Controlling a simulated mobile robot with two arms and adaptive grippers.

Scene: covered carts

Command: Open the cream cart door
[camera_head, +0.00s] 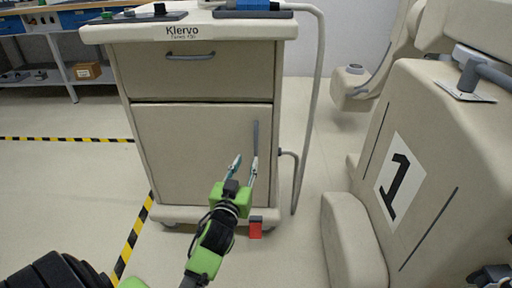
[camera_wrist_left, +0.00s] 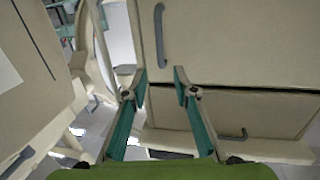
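The cream cart (camera_head: 285,190) stands ahead, with a drawer on top and a closed door (camera_head: 180,150) below. The door's grey vertical handle (camera_head: 255,138) is near its right edge. My left gripper (camera_head: 246,163) is open and empty, in front of the door at the handle's lower end. In the left wrist view, which looks upside down, the open fingers (camera_wrist_left: 160,78) point toward the door handle (camera_wrist_left: 160,35), which lies just beyond the tips. The handle does not appear gripped. My right gripper is not seen.
The drawer handle (camera_head: 190,55) is above the door. A red tab (camera_head: 255,228) sits at the cart's base. A bulky cream machine marked 1 (camera_head: 400,175) stands close on the right. A workbench (camera_head: 75,22) is at back left. Floor to the left is clear, with striped tape.

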